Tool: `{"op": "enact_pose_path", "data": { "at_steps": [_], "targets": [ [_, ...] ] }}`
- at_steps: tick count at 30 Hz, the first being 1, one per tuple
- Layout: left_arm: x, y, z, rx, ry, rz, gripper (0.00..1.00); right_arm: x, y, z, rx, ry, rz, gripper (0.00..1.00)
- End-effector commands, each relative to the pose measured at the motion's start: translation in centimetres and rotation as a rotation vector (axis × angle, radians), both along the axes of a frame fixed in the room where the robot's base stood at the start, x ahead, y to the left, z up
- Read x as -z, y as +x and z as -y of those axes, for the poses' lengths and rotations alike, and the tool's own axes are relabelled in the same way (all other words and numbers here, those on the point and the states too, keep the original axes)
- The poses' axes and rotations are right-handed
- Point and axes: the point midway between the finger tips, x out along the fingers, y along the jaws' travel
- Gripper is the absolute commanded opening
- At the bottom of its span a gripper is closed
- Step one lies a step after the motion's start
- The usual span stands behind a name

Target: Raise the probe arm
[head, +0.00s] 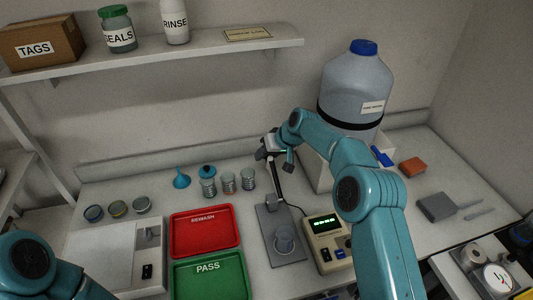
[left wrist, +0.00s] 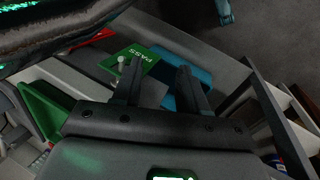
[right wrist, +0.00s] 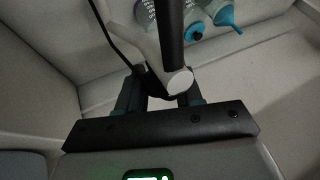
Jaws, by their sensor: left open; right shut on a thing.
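The probe arm (head: 277,186) stands at the middle of the bench, rising from a grey base plate (head: 270,222). In the right wrist view the pale arm (right wrist: 150,45), with a round white joint and a dark tube, sits between the fingers of the right gripper (right wrist: 160,92). A cable runs beside it. My left gripper (left wrist: 158,78) is open and empty in the left wrist view; it is hidden in the head view.
A meter (head: 325,242) with a green display stands right of the plate. Red (head: 204,215) and green (head: 210,270) trays lie to the left. Several small jars and a blue funnel (head: 181,179) are behind. A large blue-capped jug (head: 355,85) stands at the back right.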

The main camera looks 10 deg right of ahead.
Motion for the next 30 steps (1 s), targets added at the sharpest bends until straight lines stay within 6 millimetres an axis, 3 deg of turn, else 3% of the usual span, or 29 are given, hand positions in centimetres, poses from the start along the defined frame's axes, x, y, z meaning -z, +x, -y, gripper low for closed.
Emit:
{"op": "enact_pose_path", "data": {
  "at_steps": [2, 3, 5, 17, 20, 30],
  "targets": [
    [0.0, 0.0, 0.0, 0.000, 0.000, 0.000, 0.43, -0.1, 0.1, 0.1, 0.003, 0.000, 0.004, 0.00],
    [0.0, 0.0, 0.0, 0.000, 0.000, 0.000, 0.43, 0.0, 0.2, 0.1, 0.003, 0.000, 0.004, 0.41],
    [0.0, 0.0, 0.0, 0.000, 0.000, 0.000, 0.43, 0.0, 0.2, 0.1, 0.003, -0.001, 0.003, 0.57],
    [0.5, 0.0, 0.0, 0.000, 0.000, 0.000, 0.43, -0.7, -0.2, 0.5, 0.002, 0.000, 0.004, 0.57],
    [1.3, 0.0, 0.0, 0.000, 0.000, 0.000, 0.43, -2.0, -1.0, 1.2, 0.003, -0.001, 0.005, 0.57],
    [3.7, 0.0, 0.0, 0.000, 0.000, 0.000, 0.43, -9.4, -4.7, 4.6, 0.003, -0.001, 0.006, 0.57]
  ]
}}
